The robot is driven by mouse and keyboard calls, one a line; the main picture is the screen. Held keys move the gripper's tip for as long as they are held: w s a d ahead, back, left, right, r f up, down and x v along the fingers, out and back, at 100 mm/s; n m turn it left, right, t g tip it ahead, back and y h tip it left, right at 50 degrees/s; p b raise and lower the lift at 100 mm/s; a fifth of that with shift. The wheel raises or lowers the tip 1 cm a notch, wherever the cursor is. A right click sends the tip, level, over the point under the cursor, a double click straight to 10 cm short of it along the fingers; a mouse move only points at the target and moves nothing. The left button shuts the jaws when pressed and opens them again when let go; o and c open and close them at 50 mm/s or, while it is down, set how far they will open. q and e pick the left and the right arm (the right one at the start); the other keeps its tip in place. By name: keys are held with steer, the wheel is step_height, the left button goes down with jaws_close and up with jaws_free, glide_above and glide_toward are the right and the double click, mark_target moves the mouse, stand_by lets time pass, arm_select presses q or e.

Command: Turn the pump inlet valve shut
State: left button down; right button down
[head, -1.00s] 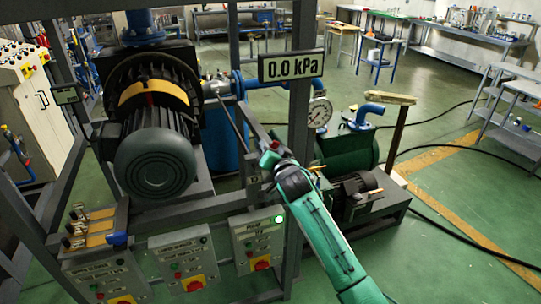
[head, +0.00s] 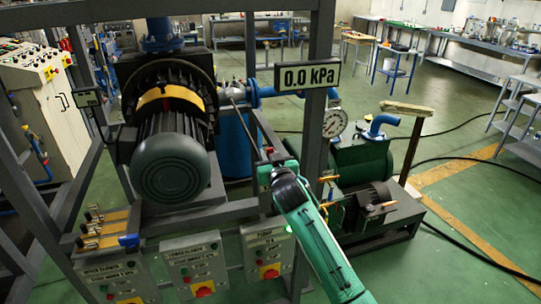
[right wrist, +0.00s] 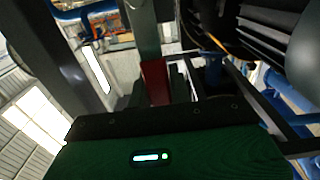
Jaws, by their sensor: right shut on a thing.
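The pump inlet valve sits on the blue pipe line behind the frame. Its long thin dark lever (head: 246,128) slopes down to the right in the head view. My right gripper (head: 266,168) is at the lever's lower end, beside the grey post. The fingertips and what they hold are mostly hidden there by my wrist. In the right wrist view a red piece (right wrist: 155,82) lies just beyond the dark gripper edge, in line with a grey-green bar; the gripper is shut on what looks like the lever's end. My left gripper is not in view.
A grey post (head: 316,130) with a 0.0 kPa display (head: 307,76) stands close right of my gripper. A large motor (head: 170,165) is left. Control boxes (head: 195,265) hang below. A round gauge (head: 334,123) and green pump (head: 362,160) stand behind right.

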stand_by(0.4)
steer(key=c, duration=1.3)
jaws_free()
steer(key=shift+a, duration=0.1)
steer(key=b+v, duration=0.4)
steer(key=v, duration=0.9)
steer(key=shift+s, duration=0.35)
